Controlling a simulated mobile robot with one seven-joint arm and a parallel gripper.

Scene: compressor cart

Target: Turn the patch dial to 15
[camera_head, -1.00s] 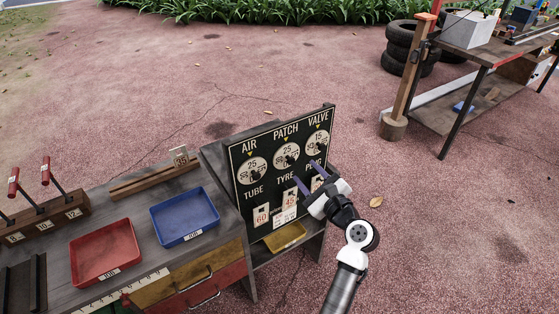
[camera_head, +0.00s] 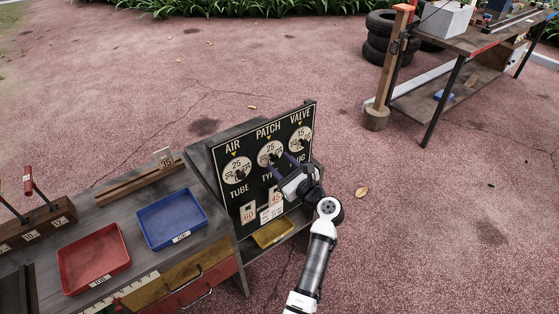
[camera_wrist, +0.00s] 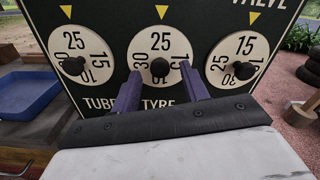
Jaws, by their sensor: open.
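The patch dial (camera_head: 271,154) is the middle of three round white dials on the black board (camera_head: 221,163). In the wrist view the patch dial (camera_wrist: 160,46) has 25 at the top under its yellow pointer, 30 at left and 15 at right. Its black knob (camera_wrist: 160,67) sits at the centre. My gripper (camera_head: 284,163) is in front of the board, low on the dial. In the wrist view its purple fingers (camera_wrist: 162,88) are apart, one on each side below the knob. I cannot tell if they touch the dial face.
The air dial (camera_wrist: 76,57) at left reads 25 and the valve dial (camera_wrist: 238,62) at right reads 15 at the top. Price cards (camera_head: 248,212) hang below. Blue (camera_head: 142,217) and red (camera_head: 64,270) trays lie on the bench at left.

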